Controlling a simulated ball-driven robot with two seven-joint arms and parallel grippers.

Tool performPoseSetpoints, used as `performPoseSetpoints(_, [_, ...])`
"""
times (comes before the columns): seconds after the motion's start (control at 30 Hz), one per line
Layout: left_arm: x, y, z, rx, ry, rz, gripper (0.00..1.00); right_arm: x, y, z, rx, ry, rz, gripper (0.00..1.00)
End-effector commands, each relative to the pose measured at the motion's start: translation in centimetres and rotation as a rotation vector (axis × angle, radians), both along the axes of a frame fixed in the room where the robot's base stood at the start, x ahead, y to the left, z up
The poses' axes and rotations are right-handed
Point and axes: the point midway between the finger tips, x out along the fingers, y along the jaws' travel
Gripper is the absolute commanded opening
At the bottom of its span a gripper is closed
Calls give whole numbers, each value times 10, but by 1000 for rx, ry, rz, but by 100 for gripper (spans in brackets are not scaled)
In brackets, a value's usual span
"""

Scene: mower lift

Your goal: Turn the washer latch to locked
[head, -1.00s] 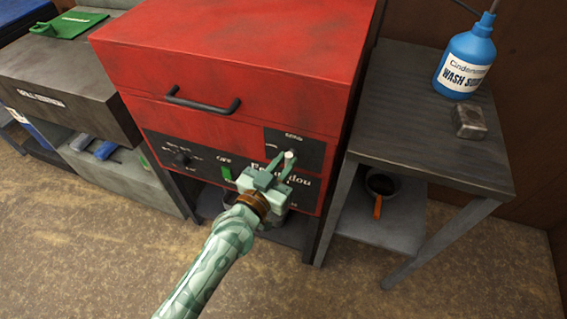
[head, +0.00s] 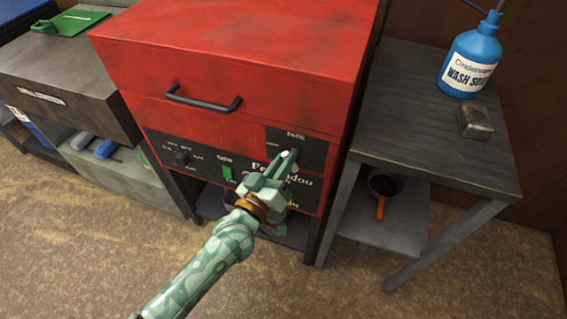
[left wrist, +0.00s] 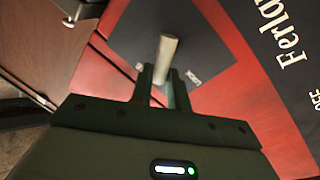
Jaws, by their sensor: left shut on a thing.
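The red washer (head: 230,50) stands in the middle of the head view, with a dark latch panel (head: 309,150) at the right of its front. The latch is a short pale metal bar; its light tip (head: 284,155) shows beside my fingers. My left gripper (head: 288,161) is shut on this latch. In the left wrist view the latch (left wrist: 167,52) sticks out past the two fingertips (left wrist: 161,76), over the dark panel with small lettering. The fingers hide part of the latch and panel, and the lettering is too blurred to tell which setting it is at. My right gripper is not seen.
A black handle bar (head: 203,104) juts from the washer's front above the panel. A grey side table (head: 420,130) to the right holds a blue wash bottle (head: 470,62) and a metal block (head: 475,122). The floor in front is clear.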

Motion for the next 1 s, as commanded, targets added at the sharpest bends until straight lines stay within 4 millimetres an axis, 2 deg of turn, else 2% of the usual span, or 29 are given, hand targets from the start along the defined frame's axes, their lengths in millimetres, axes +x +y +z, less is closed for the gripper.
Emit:
performPoseSetpoints(0.7, [2,5,-12,-641,210,1,0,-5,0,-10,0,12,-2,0])
performPoseSetpoints(1.0, [2,5,-16,-863,282,3,0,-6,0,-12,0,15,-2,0])
